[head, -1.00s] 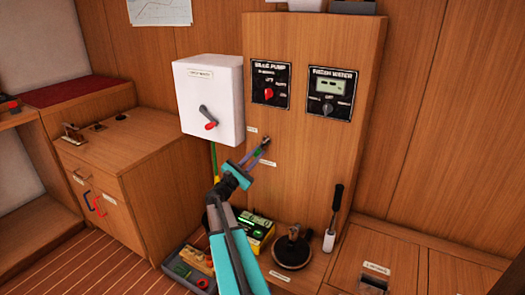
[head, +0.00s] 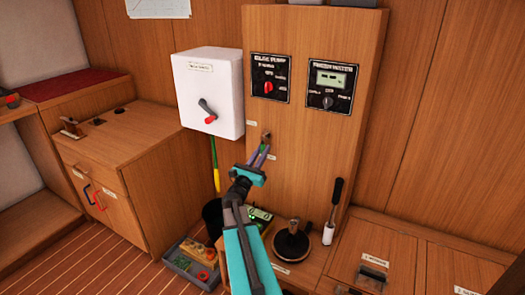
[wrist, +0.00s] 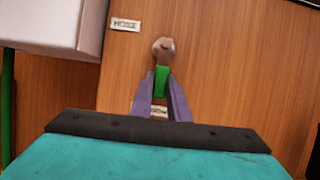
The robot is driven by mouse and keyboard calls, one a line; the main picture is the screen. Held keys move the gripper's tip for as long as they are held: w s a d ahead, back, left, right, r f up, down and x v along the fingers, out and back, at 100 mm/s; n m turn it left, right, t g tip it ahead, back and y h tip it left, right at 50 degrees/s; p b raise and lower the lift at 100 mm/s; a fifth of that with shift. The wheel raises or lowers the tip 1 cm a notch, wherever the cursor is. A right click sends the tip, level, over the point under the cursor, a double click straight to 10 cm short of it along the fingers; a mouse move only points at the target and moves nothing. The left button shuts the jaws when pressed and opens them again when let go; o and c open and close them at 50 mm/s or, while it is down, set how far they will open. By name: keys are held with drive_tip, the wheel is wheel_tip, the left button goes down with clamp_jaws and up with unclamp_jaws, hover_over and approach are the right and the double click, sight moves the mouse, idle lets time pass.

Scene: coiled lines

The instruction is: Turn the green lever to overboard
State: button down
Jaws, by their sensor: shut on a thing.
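The green lever (wrist: 161,82) hangs down from a metal valve fitting (wrist: 164,48) on the wooden panel, seen in the wrist view. My gripper (wrist: 164,90) has its two purple fingers shut on the lever, one on each side. In the head view my gripper (head: 262,153) reaches up to the same fitting (head: 266,136), and the lever is mostly hidden by the fingers. A label reading HOSE (wrist: 125,24) is up and left of the fitting. Another label (wrist: 158,112) is below the lever, partly hidden by the fingers, its text not readable.
A white box (head: 208,95) with a red-tipped handle (head: 208,112) juts out to the left of the valve. Two black control panels (head: 271,78) are above.

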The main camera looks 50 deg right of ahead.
drive_tip(key=shift+w, duration=0.1)
drive_tip(key=c, duration=1.7)
unclamp_jaws()
drive_tip(key=v, duration=1.3)
drive_tip(key=shift+a+f, duration=0.15)
drive_tip(key=shift+a, duration=0.2)
